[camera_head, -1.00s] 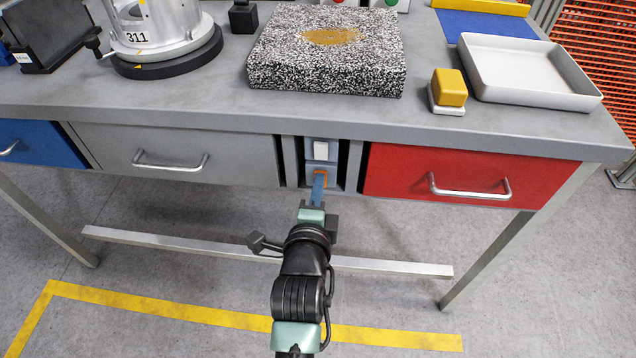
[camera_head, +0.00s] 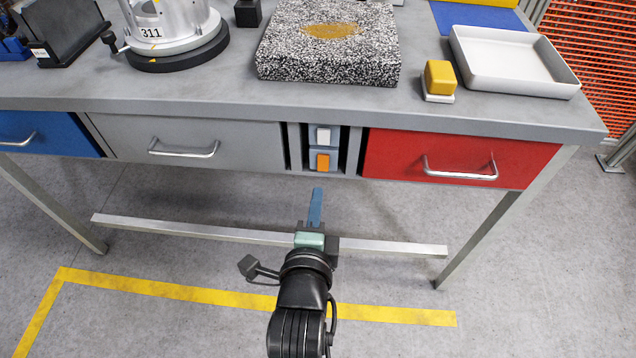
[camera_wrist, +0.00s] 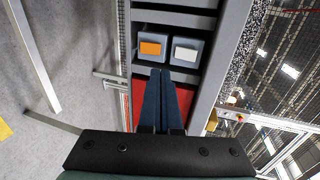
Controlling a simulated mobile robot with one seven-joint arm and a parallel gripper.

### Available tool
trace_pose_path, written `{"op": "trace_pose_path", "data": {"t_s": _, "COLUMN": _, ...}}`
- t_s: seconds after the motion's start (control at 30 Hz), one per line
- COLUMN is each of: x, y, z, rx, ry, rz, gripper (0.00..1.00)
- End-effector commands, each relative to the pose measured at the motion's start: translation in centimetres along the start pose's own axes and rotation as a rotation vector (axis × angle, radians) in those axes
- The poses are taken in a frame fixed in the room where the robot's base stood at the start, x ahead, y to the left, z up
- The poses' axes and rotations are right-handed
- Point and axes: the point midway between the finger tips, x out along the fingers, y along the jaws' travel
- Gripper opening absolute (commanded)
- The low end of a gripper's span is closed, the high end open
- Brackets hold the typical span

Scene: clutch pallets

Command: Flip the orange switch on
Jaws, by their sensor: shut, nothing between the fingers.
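The orange switch (camera_head: 323,161) sits on a grey-blue plate in a recessed panel under the tabletop, between the grey drawer and the red drawer. A white switch (camera_head: 323,135) is right above it. In the wrist view the orange switch (camera_wrist: 151,48) is left of the white switch (camera_wrist: 185,53), both beyond my fingertips. My gripper (camera_head: 316,192) is shut and empty, its blue fingers together, in front of and below the panel. It is apart from the orange switch. In the wrist view the closed fingers (camera_wrist: 163,75) point towards the switches.
The red drawer (camera_head: 450,158) is right of the panel and the grey drawer (camera_head: 190,143) left of it, each with a protruding handle. The tabletop (camera_head: 230,103) overhangs above. A metal crossbar (camera_head: 200,229) runs low under the table. The floor before the table is clear.

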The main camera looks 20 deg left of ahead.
Motion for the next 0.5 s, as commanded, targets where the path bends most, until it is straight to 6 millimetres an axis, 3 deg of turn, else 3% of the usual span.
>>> {"op": "trace_pose_path", "data": {"t_s": 0.2, "x": -2.2, "y": -0.4, "z": 0.0, "rx": -0.001, "ry": 0.000, "rz": 0.002, "gripper": 0.00}}
{"op": "trace_pose_path", "data": {"t_s": 0.5, "x": -2.6, "y": -0.5, "z": 0.0, "rx": -0.001, "ry": 0.000, "rz": 0.000, "gripper": 0.00}}
